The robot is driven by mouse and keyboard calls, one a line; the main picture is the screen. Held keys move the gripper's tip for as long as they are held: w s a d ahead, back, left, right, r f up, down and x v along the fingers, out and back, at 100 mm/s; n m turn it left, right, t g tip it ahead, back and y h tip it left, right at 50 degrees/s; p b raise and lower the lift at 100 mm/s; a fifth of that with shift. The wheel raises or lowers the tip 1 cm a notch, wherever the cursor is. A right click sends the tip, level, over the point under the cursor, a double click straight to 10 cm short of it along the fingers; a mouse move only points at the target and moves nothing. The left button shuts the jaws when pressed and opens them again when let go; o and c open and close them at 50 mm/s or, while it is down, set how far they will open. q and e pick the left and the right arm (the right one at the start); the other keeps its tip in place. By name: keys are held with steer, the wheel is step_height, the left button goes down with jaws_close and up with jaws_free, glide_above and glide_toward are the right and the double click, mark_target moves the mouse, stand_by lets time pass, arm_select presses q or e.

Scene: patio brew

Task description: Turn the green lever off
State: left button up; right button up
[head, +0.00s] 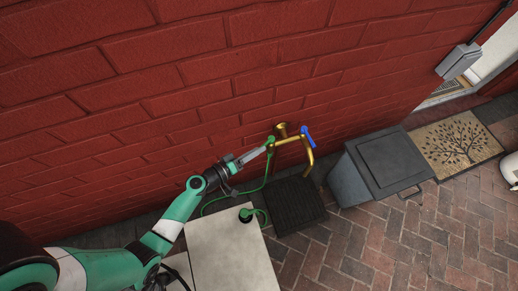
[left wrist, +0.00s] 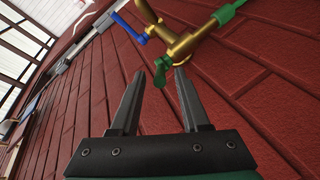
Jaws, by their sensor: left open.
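The brass tap (head: 291,140) sticks out from the red brick wall. Its green lever (head: 270,142) is on the left branch and its blue lever (head: 308,135) on the right. In the left wrist view the green lever (left wrist: 162,70) hangs below the brass body (left wrist: 185,45), just beyond and between my fingertips. The blue lever (left wrist: 130,28) is farther up and left. My left gripper (head: 262,150) is open, with its tips close to the green lever; it also shows in the left wrist view (left wrist: 158,78). Contact cannot be told. My right gripper is out of view.
A green hose (head: 266,178) runs down from the tap to a pale slab-topped surface (head: 230,265). A black ridged mat or grate (head: 296,205) lies below the tap. A grey lidded bin (head: 390,160) and a tree-patterned doormat (head: 455,142) are to the right. Brick paving (head: 385,240) is open in front.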

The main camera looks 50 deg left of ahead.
arm_select(q)
steer(key=shift+x, duration=0.9)
steer(key=shift+s, duration=0.1)
jaws_close()
stand_by(0.7)
